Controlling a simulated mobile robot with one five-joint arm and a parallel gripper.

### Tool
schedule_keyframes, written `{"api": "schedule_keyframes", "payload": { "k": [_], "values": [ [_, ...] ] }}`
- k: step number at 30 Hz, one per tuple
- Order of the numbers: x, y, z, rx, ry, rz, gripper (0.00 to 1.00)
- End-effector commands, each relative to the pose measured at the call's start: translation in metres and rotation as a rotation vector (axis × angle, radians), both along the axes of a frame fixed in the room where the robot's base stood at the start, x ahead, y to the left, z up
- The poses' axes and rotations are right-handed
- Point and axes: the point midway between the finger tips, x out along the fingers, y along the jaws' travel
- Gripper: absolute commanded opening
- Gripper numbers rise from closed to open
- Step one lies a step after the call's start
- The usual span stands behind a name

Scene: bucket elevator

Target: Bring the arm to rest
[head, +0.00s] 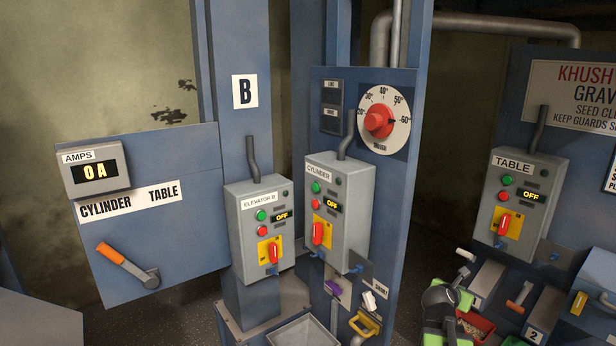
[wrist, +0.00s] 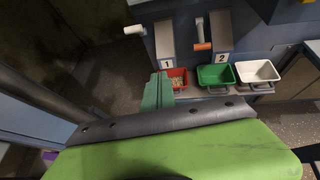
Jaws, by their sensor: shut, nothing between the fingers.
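My arm shows in the head view at the lower right, with a dark rounded joint and bright green parts. In the wrist view my gripper (wrist: 158,92) has its green fingers together, with nothing seen between them. Its wide green and black body fills the bottom of that view. The fingertips overlap the left side of a red bin (wrist: 177,74) holding pale material. I cannot tell whether they touch it. My gripper is clear of the control boxes.
A green bin (wrist: 216,76) and white bin (wrist: 257,71) stand right of the red one. Chutes 1 (wrist: 165,41) and 2 (wrist: 221,31) have handles. Cylinder (head: 339,210), elevator B (head: 260,222) and table boxes (head: 518,195) read OFF. A crank (head: 128,265) protrudes at left.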

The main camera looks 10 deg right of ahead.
Motion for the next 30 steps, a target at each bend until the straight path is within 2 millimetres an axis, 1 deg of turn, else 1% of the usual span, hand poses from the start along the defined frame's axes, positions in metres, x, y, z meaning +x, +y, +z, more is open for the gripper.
{"api": "schedule_keyframes", "payload": {
  "k": [1,2,5,6,8,9,10,11,12,14,15,17,18,21,24,27,30],
  "values": [
    [0.012,0.022,-0.002,0.014,0.0,0.028,0.0],
    [0.018,0.035,-0.005,0.031,-0.001,0.041,0.0],
    [0.038,0.09,-0.017,0.128,-0.025,0.063,0.0],
    [0.044,0.117,-0.025,0.198,-0.044,0.054,0.0],
    [0.05,0.165,-0.04,0.343,-0.082,0.008,0.0],
    [0.05,0.198,-0.051,0.462,-0.112,-0.049,0.0],
    [0.047,0.223,-0.061,0.558,-0.132,-0.106,0.0],
    [0.043,0.248,-0.07,0.654,-0.151,-0.176,0.0],
    [0.035,0.279,-0.082,0.785,-0.176,-0.29,0.0],
    [0.019,0.318,-0.098,0.953,-0.207,-0.488,0.0],
    [0.007,0.339,-0.106,1.046,-0.226,-0.634,0.0],
    [-0.013,0.363,-0.116,1.154,-0.259,-0.872,0.0],
    [-0.027,0.373,-0.121,1.205,-0.286,-1.039,0.0],
    [-0.056,0.39,-0.128,1.257,-0.362,-1.431,0.0],
    [-0.075,0.4,-0.13,1.237,-0.443,-1.716,0.0],
    [-0.084,0.402,-0.13,1.202,-0.523,-1.873,0.0],
    [-0.085,0.403,-0.13,1.193,-0.568,-1.928,0.0]
  ]
}}
